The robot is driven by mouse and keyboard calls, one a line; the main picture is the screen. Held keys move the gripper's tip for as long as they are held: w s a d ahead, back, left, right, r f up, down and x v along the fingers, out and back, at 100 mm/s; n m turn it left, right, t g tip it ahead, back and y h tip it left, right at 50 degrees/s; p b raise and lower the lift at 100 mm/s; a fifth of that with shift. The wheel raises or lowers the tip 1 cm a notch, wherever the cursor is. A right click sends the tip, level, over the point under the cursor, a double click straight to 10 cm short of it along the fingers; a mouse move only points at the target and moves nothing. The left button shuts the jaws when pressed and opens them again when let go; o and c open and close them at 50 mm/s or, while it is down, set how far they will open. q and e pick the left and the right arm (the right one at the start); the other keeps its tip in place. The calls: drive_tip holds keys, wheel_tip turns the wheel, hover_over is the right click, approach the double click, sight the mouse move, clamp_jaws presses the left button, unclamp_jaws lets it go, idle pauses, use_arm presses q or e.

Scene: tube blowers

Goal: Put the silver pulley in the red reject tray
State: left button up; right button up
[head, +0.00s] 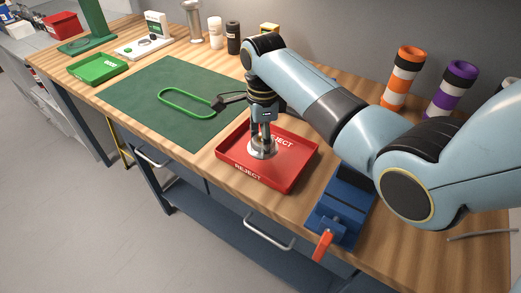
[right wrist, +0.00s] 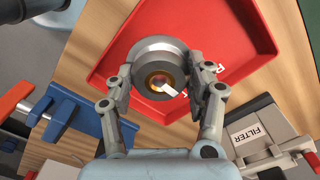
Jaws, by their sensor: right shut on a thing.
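The silver pulley (right wrist: 148,58), a round grooved wheel with a brass-coloured centre, is between the fingers of my right gripper (right wrist: 160,82). The gripper is shut on it from both sides. In the head view the right gripper (head: 262,138) points down over the left part of the red reject tray (head: 291,178), with the pulley (head: 261,153) at its tips. In the right wrist view the pulley overlaps the edge of the tray (right wrist: 230,25). I cannot tell whether the pulley touches the tray floor. My left gripper is not in view.
A blue vise (head: 338,213) with an orange-red handle stands right of the tray. A green mat (head: 150,110) with a green belt (head: 163,91) lies to the left. A green tray (head: 97,67) sits farther left. Striped rolls (head: 402,78) stand at the back right.

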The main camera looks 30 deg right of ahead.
sight(260, 153)
drive_tip(key=shift+w+a+f, duration=0.15)
drive_tip(key=shift+w+a, duration=0.05)
drive_tip(key=shift+w, duration=0.05)
drive_tip(key=shift+f, duration=0.4)
wheel_tip(260, 153, down, 3)
drive_tip(key=shift+r, duration=0.2)
drive_tip(key=shift+f, duration=0.45)
drive_tip(key=o, duration=1.4)
drive_tip(key=shift+s, duration=0.1)
drive_tip(key=shift+c, duration=0.2)
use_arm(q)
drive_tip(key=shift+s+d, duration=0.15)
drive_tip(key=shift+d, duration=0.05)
